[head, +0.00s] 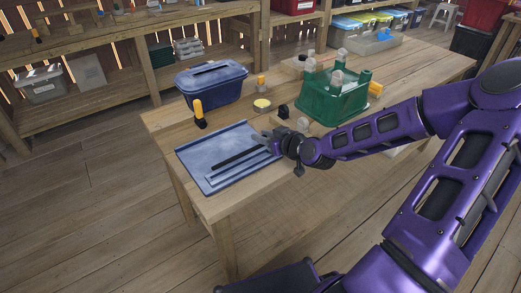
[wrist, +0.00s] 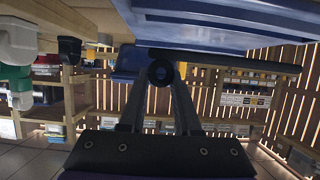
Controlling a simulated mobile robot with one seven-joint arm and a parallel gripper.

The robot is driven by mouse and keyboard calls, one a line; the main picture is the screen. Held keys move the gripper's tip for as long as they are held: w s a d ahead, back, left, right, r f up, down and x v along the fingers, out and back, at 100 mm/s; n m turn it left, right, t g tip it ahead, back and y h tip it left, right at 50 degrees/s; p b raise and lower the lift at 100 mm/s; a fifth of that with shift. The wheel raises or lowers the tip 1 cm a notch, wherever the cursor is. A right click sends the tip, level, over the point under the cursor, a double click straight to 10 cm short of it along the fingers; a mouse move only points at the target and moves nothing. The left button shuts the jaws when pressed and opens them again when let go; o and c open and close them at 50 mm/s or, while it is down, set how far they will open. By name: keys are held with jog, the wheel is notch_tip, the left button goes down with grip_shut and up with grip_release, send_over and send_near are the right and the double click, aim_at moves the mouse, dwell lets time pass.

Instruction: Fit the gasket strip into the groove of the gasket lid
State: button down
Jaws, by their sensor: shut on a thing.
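The gasket lid (head: 203,151) is a flat blue-grey panel lying on the near left end of the table, with pale groove lines along its near right side. The gasket strip (head: 236,158) is a thin dark bar over the lid, running roughly along those lines. My gripper (head: 268,141) is shut on the strip's right end, at the lid's right edge. In the wrist view the fingers (wrist: 160,80) close around the strip's dark round end, and the strip (wrist: 240,62) stretches right beside the blue lid (wrist: 230,15). I cannot tell whether the strip touches the lid.
A lidded blue bin (head: 212,88) stands behind the lid. A green crate (head: 331,101) with bottles is to the right, close to my arm. A yellow-and-black tool (head: 199,112) and a small round yellow-topped tin (head: 262,105) stand between. The table's front edge is bare.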

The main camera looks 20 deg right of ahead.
jog(key=shift+f+b, duration=0.45)
jog(key=shift+f, duration=1.4)
jog(key=shift+f, duration=0.1)
jog(key=shift+f, duration=0.15)
jog(key=c, duration=0.6)
grip_release()
jog(key=shift+r, duration=0.2)
jog(key=shift+s+r, duration=0.15)
jog(key=shift+p+v, duration=1.35)
jog(key=shift+v, duration=4.5)
